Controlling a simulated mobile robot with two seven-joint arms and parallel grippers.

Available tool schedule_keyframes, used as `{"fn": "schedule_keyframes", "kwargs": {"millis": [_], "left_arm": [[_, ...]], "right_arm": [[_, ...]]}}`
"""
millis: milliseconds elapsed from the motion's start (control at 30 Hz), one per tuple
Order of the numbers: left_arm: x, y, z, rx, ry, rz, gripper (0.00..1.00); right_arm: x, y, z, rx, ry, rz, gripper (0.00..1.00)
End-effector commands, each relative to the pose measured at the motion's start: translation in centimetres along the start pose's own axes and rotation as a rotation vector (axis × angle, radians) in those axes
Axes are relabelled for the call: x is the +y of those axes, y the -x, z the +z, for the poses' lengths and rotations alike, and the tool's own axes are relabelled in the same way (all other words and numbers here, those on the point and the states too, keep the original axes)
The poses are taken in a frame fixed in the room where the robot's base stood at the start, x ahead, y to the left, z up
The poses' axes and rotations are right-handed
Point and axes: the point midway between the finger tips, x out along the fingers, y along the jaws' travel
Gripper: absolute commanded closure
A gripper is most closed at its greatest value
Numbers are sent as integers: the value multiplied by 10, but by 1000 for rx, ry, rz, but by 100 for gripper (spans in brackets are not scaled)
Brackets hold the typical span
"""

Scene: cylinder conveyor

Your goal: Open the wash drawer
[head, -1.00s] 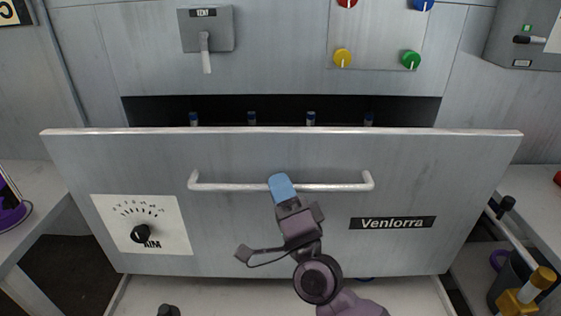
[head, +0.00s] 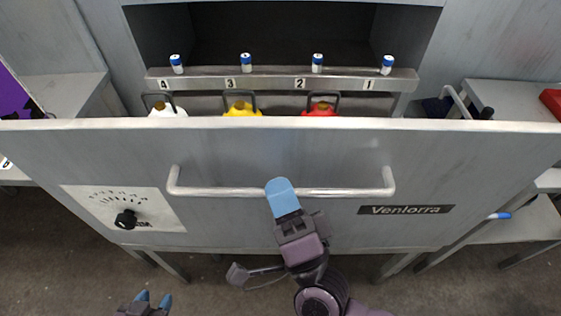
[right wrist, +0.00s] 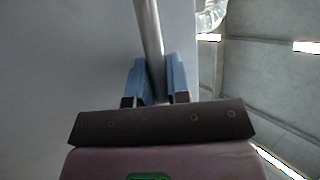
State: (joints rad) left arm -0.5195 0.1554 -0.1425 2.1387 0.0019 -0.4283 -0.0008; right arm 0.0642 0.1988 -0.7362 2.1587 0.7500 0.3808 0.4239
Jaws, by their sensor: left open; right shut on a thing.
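The wash drawer (head: 300,150) is a wide grey metal front pulled well out from its cabinet, with a silver bar handle (head: 340,191) across it. My right gripper (head: 281,190) is shut on the handle a little right of its left half. In the right wrist view the blue fingertips (right wrist: 154,78) lie on both sides of the silver bar (right wrist: 148,35). My left gripper (head: 153,299) is open and empty at the lower left, below and apart from the drawer.
Inside the drawer stand white (head: 168,110), yellow (head: 242,108) and red (head: 321,107) containers with dark handles. Behind them, several blue-capped vials stand on a numbered rail (head: 280,78). Side tables (head: 60,92) flank the cabinet.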

Motion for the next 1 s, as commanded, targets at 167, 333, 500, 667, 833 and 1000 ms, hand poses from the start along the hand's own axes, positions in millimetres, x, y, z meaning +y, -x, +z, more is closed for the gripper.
{"fn": "schedule_keyframes", "kwargs": {"millis": [167, 333, 500, 667, 833, 1000], "left_arm": [[-1, 2, -3, 5, 0, -2, 57], [-1, 2, -4, 5, 0, -2, 57], [-2, 2, -4, 6, 0, -3, 57], [-2, 2, -4, 6, 0, -4, 57], [-2, 2, -4, 6, 0, -4, 57], [-2, 2, -4, 6, 0, -4, 57]], "right_arm": [[-8, 9, 4, -1, 0, -1, 100], [-10, 12, 5, -1, 1, -1, 100], [-9, 12, 6, -1, 1, -1, 100], [-9, 12, 6, -1, 1, -1, 76], [-9, 12, 5, 0, 1, -1, 59], [-9, 12, 5, 0, 1, -1, 59]]}}
